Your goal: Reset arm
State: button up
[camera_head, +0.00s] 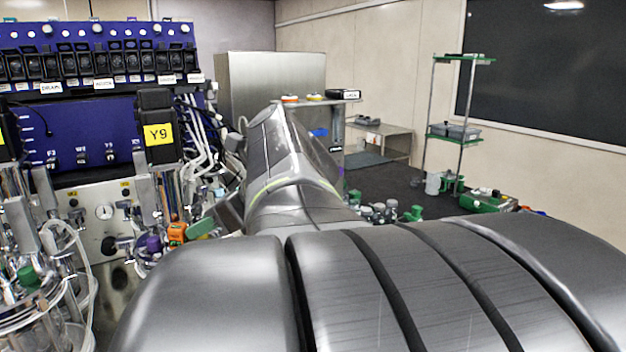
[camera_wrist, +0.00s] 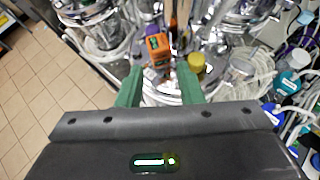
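My arm (camera_head: 290,170) reaches forward from the bottom of the head view toward the bioreactors and hides much of the middle. My gripper (camera_wrist: 160,84) shows in the wrist view with its two green fingers well apart and nothing held between them. In the head view a green finger (camera_head: 200,228) shows left of the arm, close to an orange part (camera_head: 177,232). The orange part also shows just beyond the fingertips in the wrist view (camera_wrist: 157,48), with a yellow cap (camera_wrist: 196,62) to its right. I cannot tell whether the fingers touch anything.
Bottles (camera_wrist: 290,82) crowd the right of the wrist view. A shelf rack (camera_head: 460,130) stands at the back right. Tiled floor (camera_wrist: 35,100) is clear at left.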

jog(key=s+d+b, duration=0.1)
jog(key=s+d, duration=0.2)
jog(key=d, duration=0.9)
jog(key=shift+s+d+b, duration=0.25)
jog(key=shift+d+b, duration=0.15)
